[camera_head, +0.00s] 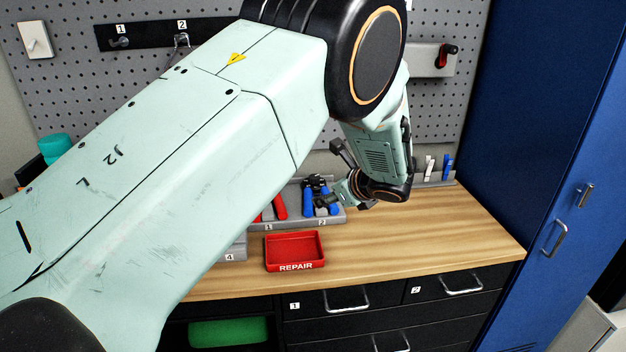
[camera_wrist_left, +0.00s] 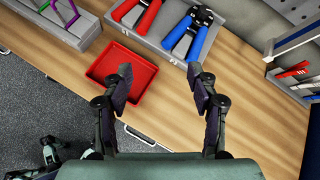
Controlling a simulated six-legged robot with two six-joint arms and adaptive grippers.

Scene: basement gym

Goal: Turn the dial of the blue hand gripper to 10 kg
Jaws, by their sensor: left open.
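The blue hand gripper (camera_wrist_left: 178,32) lies in a grey tray in the left wrist view, with two blue handles and a dark head at the top of the picture. In the head view its blue handles (camera_head: 333,203) show partly behind my left gripper. Its dial is too small to read. My left gripper (camera_wrist_left: 160,74) is open and empty, its two fingers apart above the bench, short of the blue handles in the picture. In the head view my left gripper (camera_head: 346,188) is beside the tray, partly hidden by its own wrist. My right gripper is not in view.
A red hand gripper (camera_wrist_left: 149,16) lies left of the blue one in the grey tray (camera_wrist_left: 160,43). A red REPAIR tray (camera_head: 295,266) stands empty in front. The wooden bench (camera_head: 430,232) is clear at right, beside a blue cabinet (camera_head: 535,120). A pegboard (camera_head: 440,110) stands behind.

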